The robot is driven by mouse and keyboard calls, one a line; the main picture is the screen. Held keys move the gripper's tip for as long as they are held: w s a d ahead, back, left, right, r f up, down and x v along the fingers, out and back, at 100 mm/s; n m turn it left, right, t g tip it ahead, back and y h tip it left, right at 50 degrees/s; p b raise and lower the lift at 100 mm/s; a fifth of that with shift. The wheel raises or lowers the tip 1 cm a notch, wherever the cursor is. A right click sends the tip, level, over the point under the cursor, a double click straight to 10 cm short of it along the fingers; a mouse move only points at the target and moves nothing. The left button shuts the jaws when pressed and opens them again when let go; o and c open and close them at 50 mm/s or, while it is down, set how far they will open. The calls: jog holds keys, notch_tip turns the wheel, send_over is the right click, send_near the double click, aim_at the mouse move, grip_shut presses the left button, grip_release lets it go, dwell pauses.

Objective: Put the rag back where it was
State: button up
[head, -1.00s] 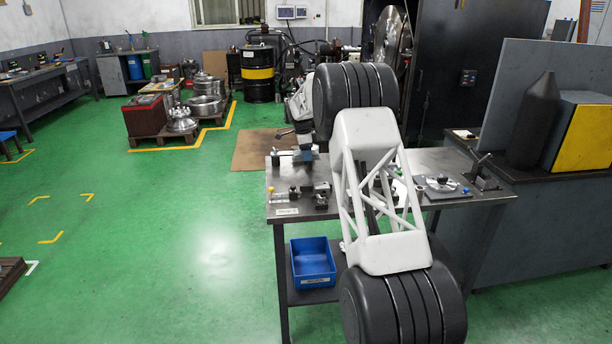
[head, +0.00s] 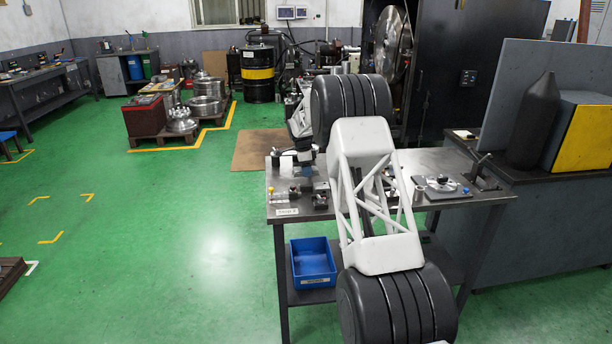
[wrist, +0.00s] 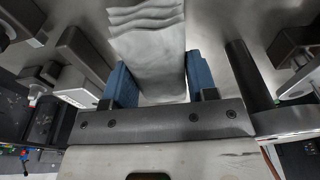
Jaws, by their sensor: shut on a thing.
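The rag (wrist: 150,58) is a grey, folded cloth between the blue fingers of my gripper (wrist: 160,80) in the wrist view. My gripper is shut on it, with folds showing beyond the fingertips. In the head view my gripper (head: 306,173) is over the left part of the metal workbench (head: 445,160), pointing down. The rag cannot be made out clearly there, and I cannot tell whether it touches the bench top.
Small metal fixtures (head: 320,196) stand close in front of my gripper. A plate with a round part (head: 441,185) and a lever clamp (head: 482,166) are on the bench's right. A blue bin (head: 313,262) sits on the lower shelf.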

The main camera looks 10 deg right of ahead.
jog(key=shift+f, duration=1.3)
jog(key=shift+f, duration=0.1)
jog(key=o, duration=1)
jog(key=r, duration=0.4)
jog(key=a+r, duration=0.1)
jog(key=r, duration=0.7)
jog(key=shift+a, duration=0.2)
jog(key=shift+r, duration=0.1)
